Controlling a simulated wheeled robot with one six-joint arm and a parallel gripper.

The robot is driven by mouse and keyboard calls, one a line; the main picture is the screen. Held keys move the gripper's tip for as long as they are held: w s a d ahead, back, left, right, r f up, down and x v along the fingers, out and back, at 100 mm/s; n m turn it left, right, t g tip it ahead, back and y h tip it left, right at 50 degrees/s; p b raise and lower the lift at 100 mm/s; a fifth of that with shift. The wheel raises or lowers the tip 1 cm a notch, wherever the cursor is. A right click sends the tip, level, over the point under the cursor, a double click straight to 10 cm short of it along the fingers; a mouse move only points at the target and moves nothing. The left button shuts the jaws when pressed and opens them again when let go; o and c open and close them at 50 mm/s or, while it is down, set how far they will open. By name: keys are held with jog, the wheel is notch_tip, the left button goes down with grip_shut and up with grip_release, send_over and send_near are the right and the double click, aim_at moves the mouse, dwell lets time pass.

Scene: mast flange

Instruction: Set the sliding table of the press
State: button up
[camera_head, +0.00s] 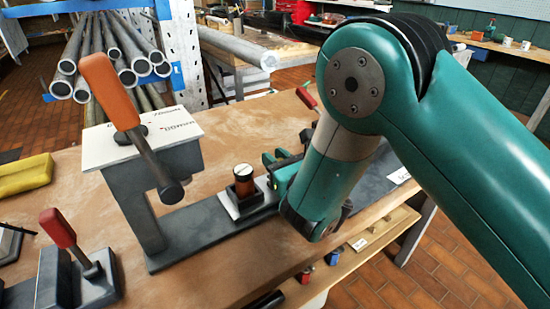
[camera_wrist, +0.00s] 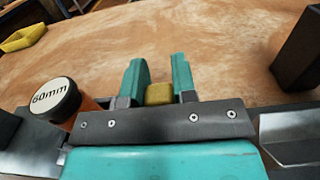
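The press (camera_head: 140,200) is a grey frame with a white top plate and an orange lever, standing on a long grey base on the bench. In the wrist view a 60mm-marked cylinder (camera_wrist: 56,98) is left of my gripper. My gripper (camera_head: 280,168) is low over the base, right of the cylinder. Its teal fingers (camera_wrist: 157,82) stand apart on both sides of a yellow block (camera_wrist: 159,94), with apparent narrow gaps. The block's lower part is hidden.
A second tool with a red lever (camera_head: 58,228) is at the front left, and a yellow tray (camera_head: 26,175) lies behind it. A dark upright block (camera_wrist: 299,50) stands at the right in the wrist view. Bare bench (camera_wrist: 225,40) lies beyond my fingers.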

aim_at(228, 190)
grip_shut()
jog(key=shift+s+a, duration=0.1)
jog(key=shift+a, duration=0.1)
jog(key=s+a+b, duration=0.1)
jog(key=s+a, duration=0.1)
jog(key=a, duration=0.1)
jog(key=s+a+b, duration=0.1)
jog(key=s+a, duration=0.1)
jog(key=a, duration=0.1)
jog(key=s+a+b, duration=0.1)
jog(key=s+a, duration=0.1)
jog(key=a, duration=0.1)
jog(key=shift+s+a+b, duration=0.2)
jog(key=shift+s+b, duration=0.05)
jog(key=shift+b, duration=0.05)
jog(key=o, duration=0.8)
grip_release()
jog(key=shift+s+a, duration=0.1)
jog(key=shift+a, duration=0.05)
